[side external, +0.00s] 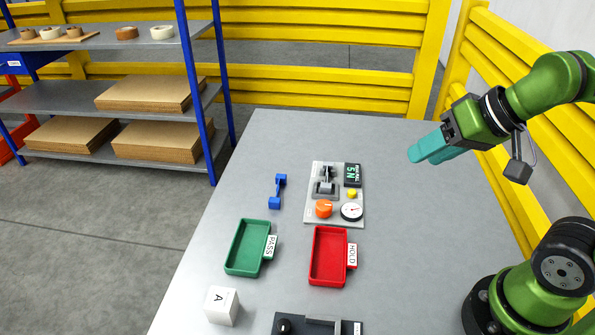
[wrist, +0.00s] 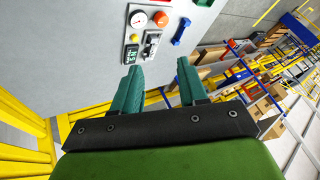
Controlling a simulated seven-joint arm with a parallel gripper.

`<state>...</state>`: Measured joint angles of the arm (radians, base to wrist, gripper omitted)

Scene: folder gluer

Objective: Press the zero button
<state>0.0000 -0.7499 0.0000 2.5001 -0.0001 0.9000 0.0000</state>
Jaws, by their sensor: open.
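A grey control panel (side external: 321,213) lies on the table. It carries a small yellow button (side external: 352,194), a dark display (side external: 352,174) with green characters, an orange knob (side external: 324,208), a round white gauge (side external: 352,211) and a lever (side external: 326,183). No lettering reading zero is legible; the yellow button is the only push button I can make out. It also shows in the wrist view (wrist: 134,38), beside the display (wrist: 131,54). My gripper (side external: 418,156), with teal fingers, is raised above the table, right of the panel and apart from it. Its fingers (wrist: 159,64) are spread and empty.
A red HOLD tray (side external: 313,257) and green PASS tray (side external: 233,250) lie nearer than the panel. A blue handle-like part (side external: 277,191) lies left of it. A white cube (side external: 221,306) and dark fixture (side external: 290,326) are at the front. Yellow rails (side external: 330,78) border the table.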

